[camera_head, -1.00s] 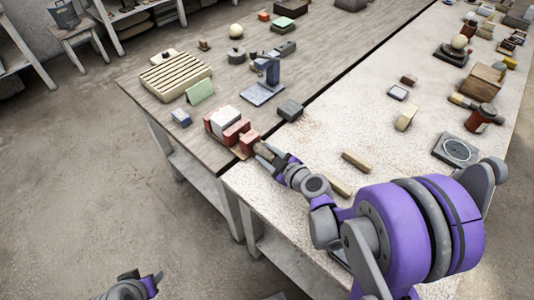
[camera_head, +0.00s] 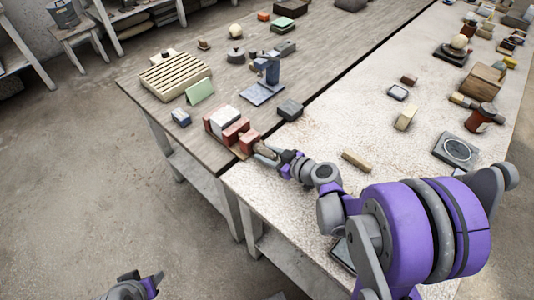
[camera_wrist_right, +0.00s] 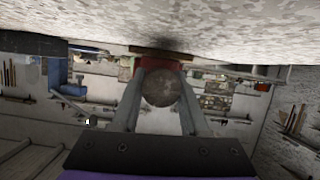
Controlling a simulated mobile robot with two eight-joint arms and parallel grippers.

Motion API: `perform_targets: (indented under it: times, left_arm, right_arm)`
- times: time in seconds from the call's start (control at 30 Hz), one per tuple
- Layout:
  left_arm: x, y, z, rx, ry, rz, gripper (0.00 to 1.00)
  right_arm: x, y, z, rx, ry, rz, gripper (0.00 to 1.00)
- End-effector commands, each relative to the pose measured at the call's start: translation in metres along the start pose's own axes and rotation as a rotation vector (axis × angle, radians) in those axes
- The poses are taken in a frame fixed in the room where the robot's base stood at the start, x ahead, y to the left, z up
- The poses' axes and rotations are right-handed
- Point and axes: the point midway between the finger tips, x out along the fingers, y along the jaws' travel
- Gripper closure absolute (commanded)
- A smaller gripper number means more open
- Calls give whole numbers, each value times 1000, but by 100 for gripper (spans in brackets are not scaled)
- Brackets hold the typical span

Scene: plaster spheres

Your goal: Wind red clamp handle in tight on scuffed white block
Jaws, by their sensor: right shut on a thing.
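The red clamp (camera_head: 237,131) sits at the near edge of the wooden table top, by the seam between the tables. The white block (camera_head: 223,118) lies between its red parts; any gap to the jaws is too small to tell. My right gripper (camera_head: 264,151) reaches the clamp's near end from the right. In the right wrist view its two fingers are shut on the clamp handle (camera_wrist_right: 163,87), whose round grey-brown end faces the camera, with red of the clamp (camera_wrist_right: 174,64) behind. My left gripper (camera_head: 150,284) hangs low at the bottom left, away from the tables; its fingers are unclear.
A dark grey block (camera_head: 290,110) lies behind the gripper. A wooden bar (camera_head: 356,161) lies right of my right wrist.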

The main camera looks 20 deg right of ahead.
Motion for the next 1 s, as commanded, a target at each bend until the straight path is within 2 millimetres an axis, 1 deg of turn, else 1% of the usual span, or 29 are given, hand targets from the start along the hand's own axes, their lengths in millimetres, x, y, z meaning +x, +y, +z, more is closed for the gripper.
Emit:
perform_targets:
  times: [0.27,0.3,0.43,0.77,0.87,1.0]
  left_arm:
    - [0,0,0,0,0,0,50]
    - [0,0,0,0,0,0,50]
    - [0,0,0,0,0,0,50]
    - [0,0,0,0,0,0,50]
    - [-1,0,-1,0,0,0,50]
    - [-3,0,-2,0,1,0,50]
  right_arm:
    - [0,-1,1,-3,-2,-2,100]
    - [0,-1,1,-3,-2,-2,49]
    - [0,0,0,-2,-1,-1,26]
    - [-3,0,0,-1,-1,0,26]
    - [-13,1,0,-1,-1,3,26]
    - [-39,1,0,-1,-1,5,26]
